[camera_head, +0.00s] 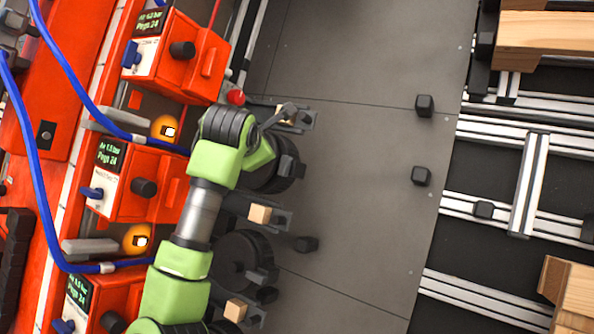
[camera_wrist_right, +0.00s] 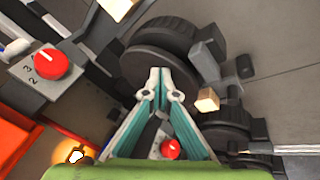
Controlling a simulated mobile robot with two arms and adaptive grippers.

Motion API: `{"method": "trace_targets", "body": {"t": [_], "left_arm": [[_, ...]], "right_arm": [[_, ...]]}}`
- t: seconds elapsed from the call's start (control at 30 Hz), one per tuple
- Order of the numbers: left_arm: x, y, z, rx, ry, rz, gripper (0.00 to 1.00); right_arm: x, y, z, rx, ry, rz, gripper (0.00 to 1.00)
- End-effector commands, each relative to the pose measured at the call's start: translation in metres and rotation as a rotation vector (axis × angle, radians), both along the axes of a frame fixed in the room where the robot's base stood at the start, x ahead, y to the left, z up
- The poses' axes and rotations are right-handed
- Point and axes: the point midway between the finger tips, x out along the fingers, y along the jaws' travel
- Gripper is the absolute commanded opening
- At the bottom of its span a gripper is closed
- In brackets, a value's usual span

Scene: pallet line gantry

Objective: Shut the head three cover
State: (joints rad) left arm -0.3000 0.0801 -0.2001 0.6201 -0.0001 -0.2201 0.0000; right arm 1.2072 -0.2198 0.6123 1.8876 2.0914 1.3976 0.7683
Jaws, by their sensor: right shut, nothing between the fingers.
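Three orange head units stand in a row on the left of the head view: a top one (camera_head: 175,60), a middle one (camera_head: 140,185) and a bottom one (camera_head: 110,300). Dark round drums stand beside the row, an upper one (camera_head: 285,170) partly behind my right arm and a lower one (camera_head: 243,262). I cannot tell which part is the head three cover. My right gripper (camera_wrist_right: 163,75) is shut and empty, its tips in front of a dark drum (camera_wrist_right: 150,42) in the right wrist view; I cannot tell whether they touch. Its fingertips are hidden in the head view. My left gripper is out of view.
Blue hoses (camera_head: 38,180) run along the orange units. Small wooden blocks (camera_head: 259,214) sit in dark holders beside the drums. A grey box with a red knob (camera_wrist_right: 45,62) stands at left in the wrist view.

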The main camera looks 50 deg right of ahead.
Motion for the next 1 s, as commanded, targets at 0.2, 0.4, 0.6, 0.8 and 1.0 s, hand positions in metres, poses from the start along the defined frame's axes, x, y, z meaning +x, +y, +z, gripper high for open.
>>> {"method": "trace_targets", "body": {"t": [0.2,0.4,0.6,0.8,1.0], "left_arm": [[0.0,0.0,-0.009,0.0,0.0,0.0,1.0],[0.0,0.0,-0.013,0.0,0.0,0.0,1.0],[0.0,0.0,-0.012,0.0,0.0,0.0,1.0],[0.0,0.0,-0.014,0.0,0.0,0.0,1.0],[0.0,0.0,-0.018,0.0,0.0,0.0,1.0]], "right_arm": [[-0.005,-0.009,-0.006,0.0,-0.001,-0.001,0.0],[-0.007,-0.016,-0.008,0.0,-0.001,-0.001,0.0],[-0.007,-0.016,-0.008,-0.001,0.0,-0.001,0.0],[-0.008,-0.017,-0.009,0.0,-0.001,-0.001,0.0],[-0.008,-0.022,-0.011,-0.001,-0.001,0.0,0.0]]}}
